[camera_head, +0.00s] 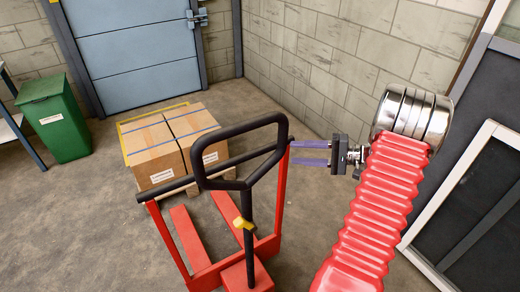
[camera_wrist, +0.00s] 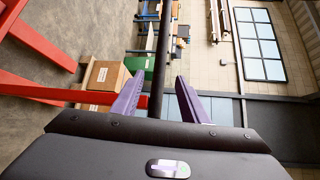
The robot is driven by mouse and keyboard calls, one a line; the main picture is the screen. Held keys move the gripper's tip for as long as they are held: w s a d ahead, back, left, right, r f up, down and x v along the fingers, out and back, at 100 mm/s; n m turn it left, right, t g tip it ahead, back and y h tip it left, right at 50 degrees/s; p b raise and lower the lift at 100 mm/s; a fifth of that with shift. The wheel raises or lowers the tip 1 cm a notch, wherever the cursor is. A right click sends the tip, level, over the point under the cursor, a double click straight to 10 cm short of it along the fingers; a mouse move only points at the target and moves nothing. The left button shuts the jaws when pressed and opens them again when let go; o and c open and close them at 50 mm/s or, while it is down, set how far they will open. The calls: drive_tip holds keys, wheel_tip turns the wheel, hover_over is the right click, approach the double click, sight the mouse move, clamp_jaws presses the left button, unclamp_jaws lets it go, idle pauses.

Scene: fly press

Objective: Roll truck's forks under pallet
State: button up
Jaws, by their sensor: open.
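The red pallet truck stands in front of the pallet in the head view, with its black loop handle (camera_head: 240,184) raised towards me. Its two red forks (camera_head: 190,238) point at the pallet; their tips appear close to its near edge, and I cannot tell whether they touch it. The wooden pallet (camera_head: 180,190) shows only as a thin edge under cardboard boxes (camera_head: 150,150). My gripper (camera_head: 292,152) is open, its purple fingers beside the right end of the truck's black crossbar. In the wrist view, a black bar (camera_wrist: 163,60) shows between the open fingers (camera_wrist: 155,90); its depth is unclear.
A green bin (camera_head: 55,118) stands at the left, beside a blue-grey door (camera_head: 135,50). A block wall (camera_head: 340,60) runs along the right. A dark panel with a white frame (camera_head: 460,190) is close at the right. The floor between truck and wall is clear.

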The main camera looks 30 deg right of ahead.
sight(267, 152)
drive_tip(key=x, duration=1.3)
drive_tip(key=shift+w+a, duration=0.15)
drive_tip(key=shift+c, duration=0.2)
drive_tip(key=shift+f, duration=0.1)
clamp_jaws()
drive_tip(key=shift+f, duration=0.15)
idle(1.0)
